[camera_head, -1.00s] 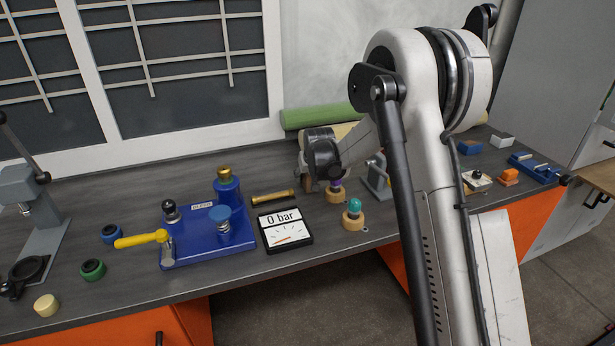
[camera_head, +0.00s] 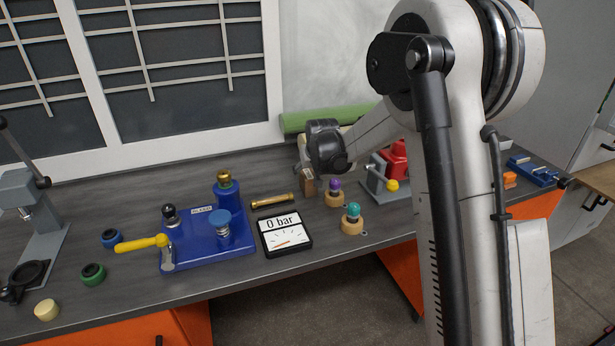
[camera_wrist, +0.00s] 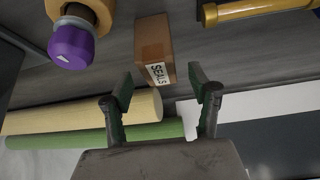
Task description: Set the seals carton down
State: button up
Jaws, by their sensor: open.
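The seals carton (camera_wrist: 153,45) is a small brown box with a white SEALS label, on the grey bench top in the wrist view. My gripper (camera_wrist: 160,84) is open, its two dark fingers spread to either side of the carton's labelled end, with a gap on both sides. In the head view the carton (camera_head: 308,188) shows beside a gold-capped blue fixture and a brass tube, below my dark wrist; my fingers are hidden there.
A purple-topped holder (camera_head: 334,192) and a teal-topped holder (camera_head: 352,218) stand right of the carton. A brass tube (camera_head: 273,200) lies to its left. A green roll (camera_head: 325,120) and a cream roll (camera_wrist: 90,111) lie behind. A pressure gauge (camera_head: 287,233) is in front.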

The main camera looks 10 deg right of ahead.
jog(key=s+f+v, duration=0.2)
jog(key=s+v, duration=0.1)
jog(key=v, duration=1.4)
jog(key=s+r, duration=0.2)
jog(key=s, duration=1)
jog(key=s+r, duration=0.3)
jog(key=s, duration=0.8)
jog(key=shift+s, duration=0.35)
jog(key=shift+o, duration=0.2)
jog(key=s+f, duration=0.3)
jog(key=s, duration=0.7)
jog(key=shift+s+t, duration=0.2)
jog(key=shift+t, duration=0.1)
jog(key=shift+f, duration=0.15)
